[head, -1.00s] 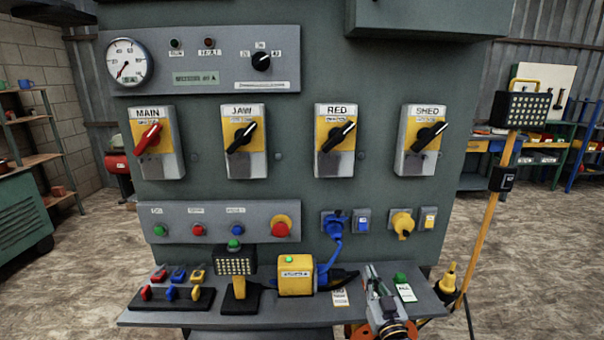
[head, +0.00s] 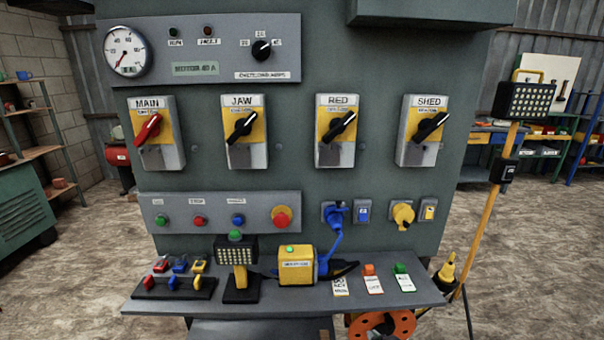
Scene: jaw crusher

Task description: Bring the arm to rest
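Neither of my grippers shows in the head view, and no part of my arms is in sight. The control panel (head: 300,170) stands in front of me with four rotary switches: MAIN with a red handle (head: 148,129), and JAW (head: 242,126), RED (head: 338,127) and SHED (head: 430,127) with black handles. All four handles slant up to the right. On the shelf (head: 300,302) below stand a yellow box (head: 297,267) with a green button, a small work lamp (head: 238,262) and a rack of small padlocks (head: 175,284).
Tags with an orange clip (head: 371,280) and a green clip (head: 402,279) lie at the shelf's right. An orange reel (head: 402,325) is under the shelf edge. A yellow lamp stand (head: 492,205) rises at the right. Open floor lies on both sides.

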